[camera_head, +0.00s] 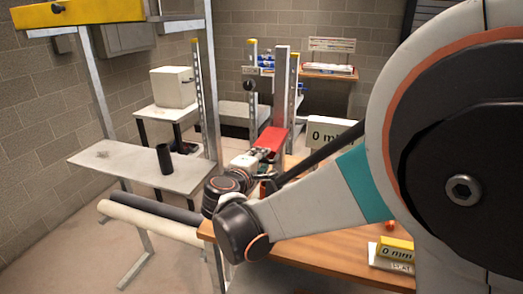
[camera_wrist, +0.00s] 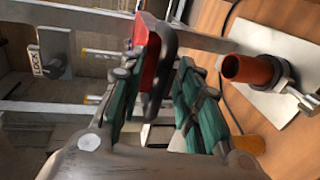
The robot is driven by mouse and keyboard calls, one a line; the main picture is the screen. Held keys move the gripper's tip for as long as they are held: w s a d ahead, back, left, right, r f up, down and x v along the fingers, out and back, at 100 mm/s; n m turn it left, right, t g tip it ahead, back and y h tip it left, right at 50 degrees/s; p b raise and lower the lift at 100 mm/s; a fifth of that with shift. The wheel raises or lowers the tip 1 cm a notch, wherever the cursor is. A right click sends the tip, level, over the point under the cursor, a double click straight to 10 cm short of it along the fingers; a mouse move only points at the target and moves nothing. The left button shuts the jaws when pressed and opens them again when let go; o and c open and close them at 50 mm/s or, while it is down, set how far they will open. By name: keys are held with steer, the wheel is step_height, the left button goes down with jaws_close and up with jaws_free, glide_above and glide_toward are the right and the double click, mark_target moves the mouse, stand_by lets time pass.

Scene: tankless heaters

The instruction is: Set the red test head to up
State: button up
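The red test head (camera_head: 271,139) is a red block on a grey upright post in the middle of the head view. My gripper (camera_head: 262,160) is right at its near lower end. In the wrist view, a red part with a dark edge (camera_wrist: 146,60) lies between the two teal-padded fingers of my gripper (camera_wrist: 168,72). It is close against the left finger, and a gap shows to the right finger. The fingers stand apart. Whether the left finger touches the red part cannot be told. My arm hides part of the area below the head.
A wooden bench (camera_head: 330,262) lies under my arm, with a yellow "0 mm" block (camera_head: 396,247) on it. A grey shelf (camera_head: 125,165) with a dark cup (camera_head: 164,158) is at the left.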

jaws_close()
steer(key=shift+r, duration=0.15)
step_height(320, 180, up, 9)
steer(key=p, duration=0.6)
steer(key=shift+f, duration=0.2)
jaws_free()
steer(key=shift+s+a, duration=0.1)
